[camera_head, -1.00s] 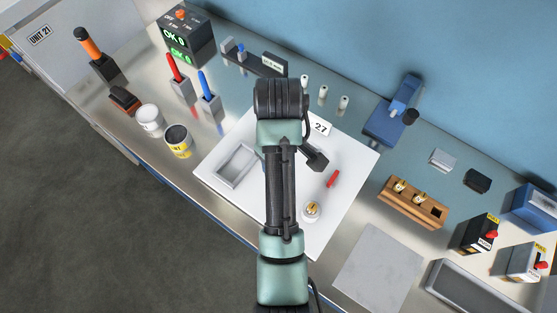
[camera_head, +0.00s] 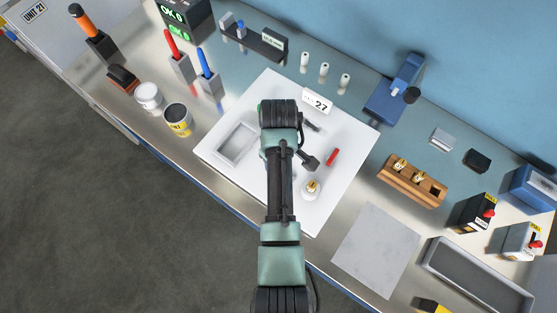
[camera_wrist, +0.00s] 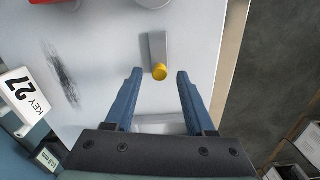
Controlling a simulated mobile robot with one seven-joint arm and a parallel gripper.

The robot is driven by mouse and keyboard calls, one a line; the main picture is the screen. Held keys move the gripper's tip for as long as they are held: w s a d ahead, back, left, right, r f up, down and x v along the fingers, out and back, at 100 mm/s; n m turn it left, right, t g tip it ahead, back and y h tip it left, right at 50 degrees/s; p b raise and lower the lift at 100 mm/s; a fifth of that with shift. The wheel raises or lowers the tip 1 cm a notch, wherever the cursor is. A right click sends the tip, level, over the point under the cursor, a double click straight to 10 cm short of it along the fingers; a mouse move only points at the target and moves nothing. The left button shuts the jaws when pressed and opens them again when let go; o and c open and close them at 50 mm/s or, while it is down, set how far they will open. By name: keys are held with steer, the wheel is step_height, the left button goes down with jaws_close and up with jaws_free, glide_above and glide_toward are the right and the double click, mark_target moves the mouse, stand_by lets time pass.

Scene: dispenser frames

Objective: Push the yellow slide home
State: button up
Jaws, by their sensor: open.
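In the wrist view, a yellow round end (camera_wrist: 159,72) shows on a narrow grey block (camera_wrist: 158,46) lying on the white board (camera_wrist: 110,25). I take this to be the yellow slide; how far it stands out is not clear. My gripper (camera_wrist: 160,73) is open, its two blue fingers apart on either side of the yellow end in the picture, with nothing held. Contact cannot be judged. In the head view my arm covers the slide and the gripper.
On the white board (camera_head: 335,130) are a grey open tray (camera_head: 236,143), a red piece (camera_head: 332,157), a white round piece with brass (camera_head: 312,188) and a "27" card (camera_head: 318,101). A wooden block (camera_head: 412,180) stands right. A bare grey plate (camera_head: 375,250) lies front right.

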steer(key=shift+f, duration=0.6)
jaws_close()
stand_by(1.1)
